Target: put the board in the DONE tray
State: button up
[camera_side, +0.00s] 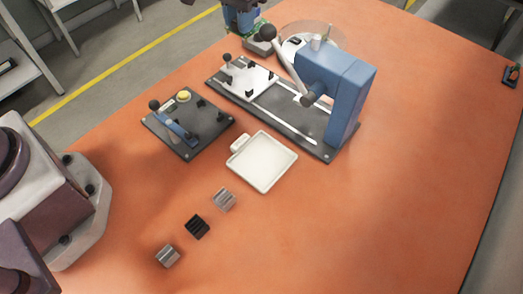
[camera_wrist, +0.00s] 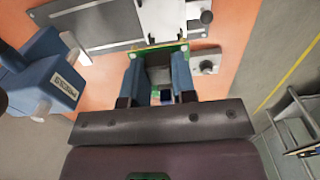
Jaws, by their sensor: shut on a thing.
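My gripper (camera_side: 240,18) is at the top edge of the side view, beyond the far end of the press base. It is shut on the green board (camera_wrist: 158,49), whose edge shows between the two blue fingers (camera_wrist: 157,80) in the wrist view. In the side view a small part of the board (camera_side: 260,48) shows below the fingers, held at the far side of the press. A white, shallow, empty tray (camera_side: 262,162) with a small tab lies mid-table. Any lettering on the tab is too small to read.
A dark fixture (camera_side: 187,125) with a yellow button lies left of the tray. Finned blocks (camera_side: 197,227) lie in front.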

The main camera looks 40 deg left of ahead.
jog(key=r, duration=0.2)
jog(key=shift+s+d+r, duration=0.2)
jog(key=shift+d+r, duration=0.05)
jog(key=shift+r, duration=0.15)
jog(key=s+d, duration=0.4)
jog(key=s, duration=0.9)
jog(key=s+d, duration=0.4)
jog(key=s, duration=0.9)
send_over(254, 169)
notch_tip(254, 169, down, 15)
jog(key=shift+s+a+r, duration=0.1)
jog(key=shift+f, duration=1.7)
